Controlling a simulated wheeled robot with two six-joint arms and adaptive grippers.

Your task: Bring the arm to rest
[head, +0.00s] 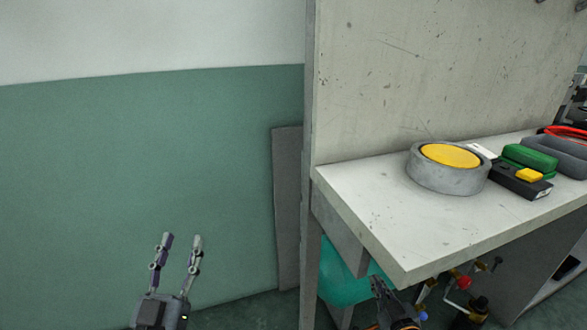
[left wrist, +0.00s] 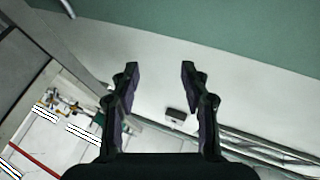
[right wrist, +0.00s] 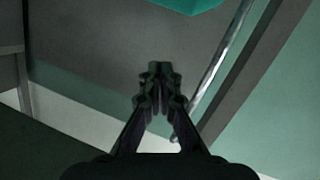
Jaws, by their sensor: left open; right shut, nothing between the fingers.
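My left gripper (head: 182,240) is at the lower left of the head view, in front of the green wall. Its two fingers are apart with nothing between them; they also show in the left wrist view (left wrist: 160,68). My right gripper (head: 377,280) is at the bottom of the head view, below the front edge of the workbench (head: 370,215). In the right wrist view its fingers (right wrist: 159,70) are together and empty. Part of the right gripper is cut off by the lower edge of the head view.
On the bench are a round grey housing with a yellow top (head: 450,156), a black box with a yellow block (head: 522,182) and a green case (head: 530,158). A teal container (head: 340,275) and fittings with a red knob (head: 463,282) are beneath. The left is clear.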

